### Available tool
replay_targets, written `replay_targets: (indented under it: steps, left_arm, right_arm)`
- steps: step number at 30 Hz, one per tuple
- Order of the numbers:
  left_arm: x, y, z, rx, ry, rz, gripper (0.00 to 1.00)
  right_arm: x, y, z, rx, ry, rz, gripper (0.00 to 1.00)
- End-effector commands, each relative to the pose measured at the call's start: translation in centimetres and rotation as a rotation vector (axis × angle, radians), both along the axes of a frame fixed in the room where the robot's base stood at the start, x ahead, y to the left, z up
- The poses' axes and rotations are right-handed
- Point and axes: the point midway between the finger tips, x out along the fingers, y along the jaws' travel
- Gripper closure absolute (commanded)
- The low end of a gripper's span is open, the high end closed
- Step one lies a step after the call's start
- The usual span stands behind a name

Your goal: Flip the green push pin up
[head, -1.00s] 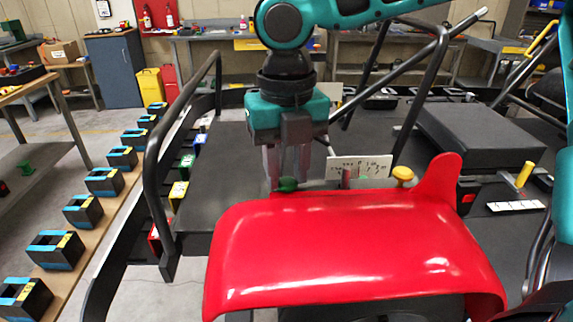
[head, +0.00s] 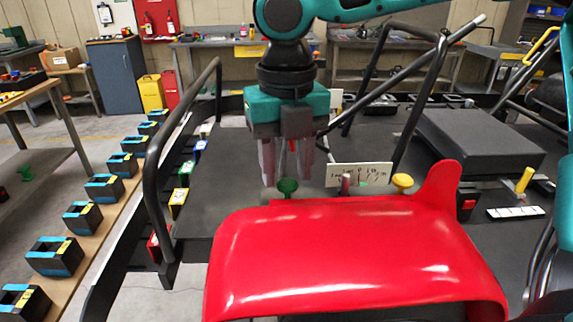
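The green push pin (head: 288,187) stands just behind the far edge of the red fender (head: 350,255), its rounded head showing and its lower part hidden by the fender. My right gripper (head: 287,175) points down right over and behind the green pin. Its two fingers are spread apart on either side of a thin grey stem above the pin's head. I cannot see the fingers touching the pin. My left gripper is not in view.
A yellow pin (head: 403,182) and a dark reddish post (head: 346,184) stand to the right, before a white marked plate (head: 362,173). A black bar frame (head: 160,150) is at left. A black seat block (head: 480,140) is at right.

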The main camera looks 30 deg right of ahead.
Motion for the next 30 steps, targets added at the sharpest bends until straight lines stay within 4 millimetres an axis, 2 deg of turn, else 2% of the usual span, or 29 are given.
replay_targets:
  steps: [7, 11, 24, 30]
  left_arm:
    - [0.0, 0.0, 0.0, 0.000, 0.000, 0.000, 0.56]
    - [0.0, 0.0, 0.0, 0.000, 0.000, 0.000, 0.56]
    - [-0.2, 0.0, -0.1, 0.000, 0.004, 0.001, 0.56]
    - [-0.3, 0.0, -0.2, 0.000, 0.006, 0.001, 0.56]
  right_arm:
    - [-0.1, 0.0, 0.0, 0.001, 0.003, 0.000, 0.56]
    - [0.0, 0.0, 1.0, 0.001, 0.001, -0.001, 0.56]
    - [0.0, 0.0, 10.1, 0.000, -0.002, -0.001, 0.56]
    - [-0.1, 0.0, 12.4, -0.001, 0.001, 0.000, 0.56]
